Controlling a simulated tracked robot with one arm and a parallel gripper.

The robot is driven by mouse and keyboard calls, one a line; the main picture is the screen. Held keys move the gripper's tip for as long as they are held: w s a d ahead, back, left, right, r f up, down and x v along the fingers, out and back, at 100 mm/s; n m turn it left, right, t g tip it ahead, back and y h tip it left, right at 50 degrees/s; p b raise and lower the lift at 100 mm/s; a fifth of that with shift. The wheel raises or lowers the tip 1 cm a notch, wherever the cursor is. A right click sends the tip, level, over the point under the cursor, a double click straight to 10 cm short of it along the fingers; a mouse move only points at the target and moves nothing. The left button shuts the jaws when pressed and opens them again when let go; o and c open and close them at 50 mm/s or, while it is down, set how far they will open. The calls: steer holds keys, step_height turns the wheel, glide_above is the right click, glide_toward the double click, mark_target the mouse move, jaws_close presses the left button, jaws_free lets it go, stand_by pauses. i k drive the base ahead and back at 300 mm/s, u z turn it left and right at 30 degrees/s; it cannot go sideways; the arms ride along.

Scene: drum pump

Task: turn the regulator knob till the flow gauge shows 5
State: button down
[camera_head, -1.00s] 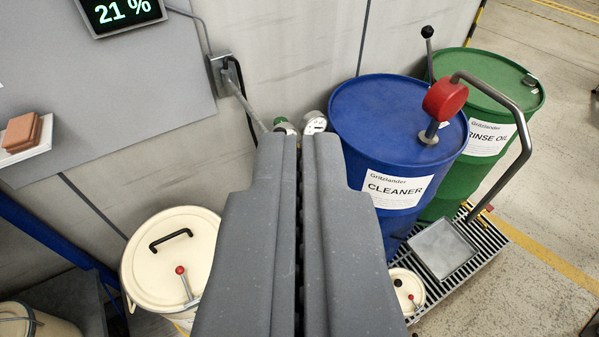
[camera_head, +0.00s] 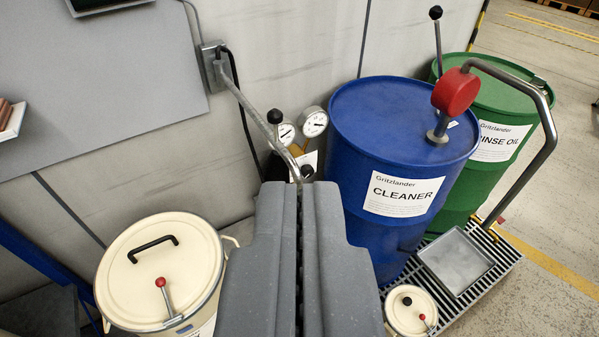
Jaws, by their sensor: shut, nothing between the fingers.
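My gripper (camera_head: 299,187) is shut and empty, pointing away from the camera at the lower middle. Two round white gauges show just beyond the fingertips: a left gauge (camera_head: 286,133) and a right gauge (camera_head: 314,121). Their dials are too small to read, and I cannot tell which is the flow gauge. A black round knob (camera_head: 275,116) is beside the left gauge. A small dark part (camera_head: 307,172) shows just past the fingertips. I cannot tell which of these is the regulator knob. The fittings below the gauges are partly hidden by my gripper.
A blue CLEANER drum (camera_head: 385,135) with a red pump head (camera_head: 456,92) stands right of the gauges. A green drum (camera_head: 515,115) is behind it. A cream lidded drum (camera_head: 150,265) is at lower left. A grey pipe (camera_head: 245,100) runs down the wall towards the gauges.

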mark_target(307, 170)
steer(key=z, duration=1.75)
steer(key=k, duration=1.4)
steer(key=u, duration=1.3)
steer(key=i, duration=1)
steer(key=z, duration=0.05)
